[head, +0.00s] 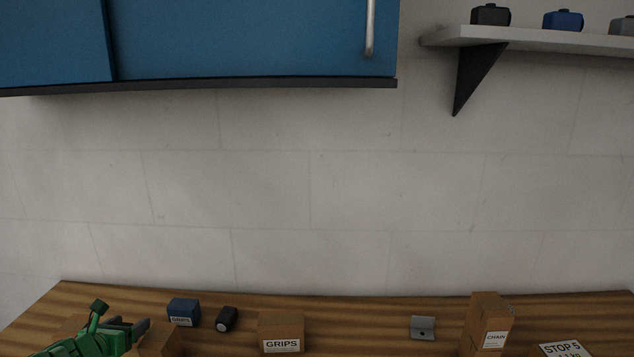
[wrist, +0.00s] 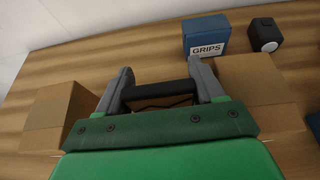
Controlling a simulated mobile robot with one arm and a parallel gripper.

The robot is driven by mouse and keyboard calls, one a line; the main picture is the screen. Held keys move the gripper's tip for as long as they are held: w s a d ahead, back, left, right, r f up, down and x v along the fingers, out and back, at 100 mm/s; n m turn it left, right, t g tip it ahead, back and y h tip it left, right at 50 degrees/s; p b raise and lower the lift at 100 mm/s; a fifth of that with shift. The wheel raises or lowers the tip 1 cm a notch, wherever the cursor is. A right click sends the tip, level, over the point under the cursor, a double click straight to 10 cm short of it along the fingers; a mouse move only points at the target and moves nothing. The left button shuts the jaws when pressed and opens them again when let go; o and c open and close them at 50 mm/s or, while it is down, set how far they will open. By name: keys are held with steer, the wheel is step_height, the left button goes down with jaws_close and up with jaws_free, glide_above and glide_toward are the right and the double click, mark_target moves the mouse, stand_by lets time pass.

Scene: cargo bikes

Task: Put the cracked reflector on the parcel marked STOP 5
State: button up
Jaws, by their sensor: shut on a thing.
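My gripper (head: 128,326) is at the lower left of the head view, over the bench; it also shows in the wrist view (wrist: 160,90). Its grey fingers are shut on a dark bar-shaped thing (wrist: 158,89). Thin dark lines show just below the bar, on a brownish patch. I cannot tell from this side whether it is the cracked reflector. The parcel marked STOP 5 (head: 562,348) shows at the lower right edge of the head view, only its white label clear. It is far to the right of my gripper.
Cardboard boxes (wrist: 60,112) (wrist: 250,80) stand on both sides of my fingers. A blue GRIPS box (head: 184,311), a black round-faced item (head: 227,318), a GRIPS carton (head: 281,331), a grey bracket (head: 423,327) and a tall CHAIN carton (head: 488,322) stand along the bench. A blue cabinet (head: 240,38) hangs above.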

steer(key=shift+w+a+f, duration=0.35)
steer(key=shift+a+f, duration=0.05)
steer(key=shift+f, duration=0.25)
steer(key=shift+w+a+f, duration=0.3)
steer(key=shift+a+f, duration=0.05)
steer(key=shift+f, duration=0.35)
steer(key=shift+w+a+f, duration=0.35)
steer(key=shift+a+f, duration=0.05)
steer(key=shift+f, duration=1.75)
steer(key=shift+v, duration=3.05)
steer(key=shift+w+r, duration=0.1)
